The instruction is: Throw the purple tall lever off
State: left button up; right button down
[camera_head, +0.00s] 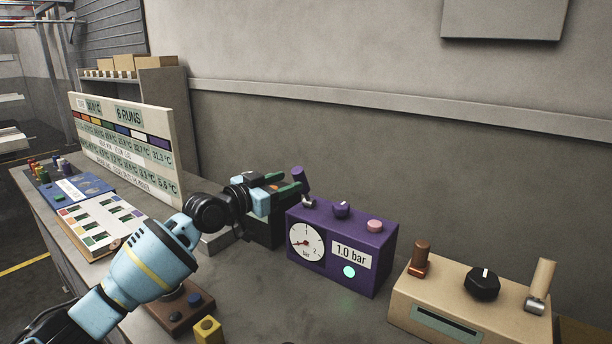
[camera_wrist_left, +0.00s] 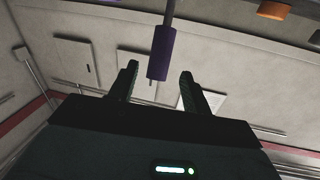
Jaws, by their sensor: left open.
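The purple tall lever (camera_head: 299,180) stands at the left end of the top of a purple box (camera_head: 372,244). It leans a little to the left. My left gripper (camera_head: 287,184) is at the lever's left side, with its fingers pointing right at the lever. In the left wrist view the lever's purple grip (camera_wrist_left: 161,53) hangs in the gap between the two open fingertips of the left gripper (camera_wrist_left: 159,72). I cannot tell whether a finger touches it. My right gripper is not in view.
The purple box also has a small purple knob (camera_head: 342,209), a pink button (camera_head: 375,225) and a round gauge (camera_head: 306,242). A tan box (camera_head: 408,309) with a brown lever, black knob and cream lever stands to the right. A display board (camera_head: 127,149) stands at the left.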

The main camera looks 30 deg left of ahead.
pick_arm(q)
jog(key=shift+x, duration=3.55)
jog(key=shift+s+f, duration=0.1)
grip_shut()
